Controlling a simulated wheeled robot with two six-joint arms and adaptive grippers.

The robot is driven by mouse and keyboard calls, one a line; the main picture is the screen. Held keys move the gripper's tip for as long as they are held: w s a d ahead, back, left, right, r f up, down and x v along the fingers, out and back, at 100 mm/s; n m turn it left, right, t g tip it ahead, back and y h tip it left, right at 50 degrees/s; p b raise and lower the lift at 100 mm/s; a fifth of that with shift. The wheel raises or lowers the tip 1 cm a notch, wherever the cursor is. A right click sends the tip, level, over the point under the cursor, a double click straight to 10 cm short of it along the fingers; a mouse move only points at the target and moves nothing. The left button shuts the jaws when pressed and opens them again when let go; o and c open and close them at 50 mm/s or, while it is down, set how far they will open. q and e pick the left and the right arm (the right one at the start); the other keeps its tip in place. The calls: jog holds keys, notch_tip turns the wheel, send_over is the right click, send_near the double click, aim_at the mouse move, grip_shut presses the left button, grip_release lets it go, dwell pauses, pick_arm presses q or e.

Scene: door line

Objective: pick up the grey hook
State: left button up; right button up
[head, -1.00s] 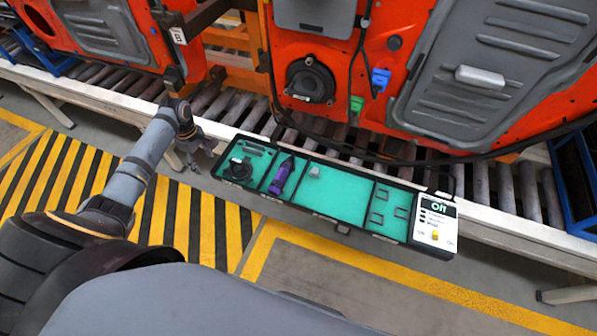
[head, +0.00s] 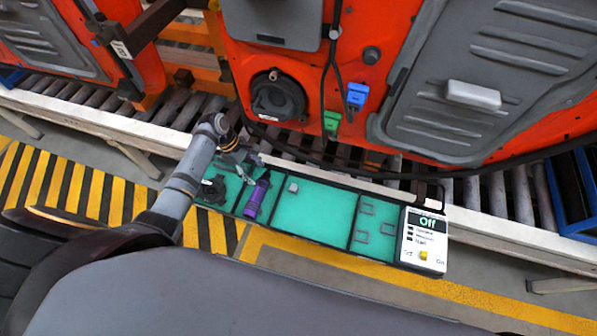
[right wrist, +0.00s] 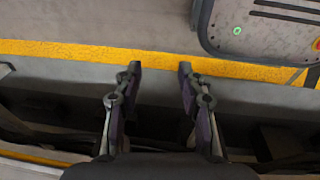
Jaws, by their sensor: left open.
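A long black-edged tray (head: 314,212) with a green floor hangs along the conveyor's front. No piece can be clearly made out as the grey hook. A small grey block (head: 293,187) lies in its middle compartment, and thin grey brackets (head: 366,207) lie in the compartment on the right. A purple tool (head: 257,197) and a dark round part (head: 213,190) lie further left. My left gripper (head: 240,166) is open over the tray's left end and hides part of that compartment. My right gripper (right wrist: 160,68) is open and empty, away from the tray, above the floor.
A white panel (head: 424,240) reading "Off" stands at the tray's right end. Orange doors (head: 400,60) with black cables hang close behind the tray. The roller conveyor (head: 110,108) runs behind. A yellow line (right wrist: 75,50) crosses the floor.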

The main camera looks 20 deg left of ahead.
aim_at(292, 186)
pick_arm(q)
jog(key=shift+w, duration=0.35)
jog(key=d, duration=0.1)
jog(key=d+p, duration=0.1)
jog(key=d, duration=0.1)
jog(key=s+d, duration=0.1)
jog(key=shift+d+r, duration=0.35)
jog(key=shift+d, duration=0.05)
jog(key=d+p, duration=0.1)
jog(key=d, duration=0.3)
jog(key=shift+f, duration=0.1)
jog(key=shift+d+f, duration=0.1)
jog(key=shift+d, duration=1.05)
jog(key=shift+s+d+p, duration=0.1)
jog(key=shift+d+p, duration=0.3)
jog(key=shift+d, duration=0.1)
jog(key=x, duration=0.5)
jog(key=shift+a+b, duration=0.1)
jog(key=shift+b, duration=0.2)
pick_arm(e)
jog(key=shift+s+a+r, duration=0.15)
jog(key=shift+s+r, duration=0.8)
jog(key=shift+r, duration=0.1)
pick_arm(q)
jog(key=shift+c, duration=0.5)
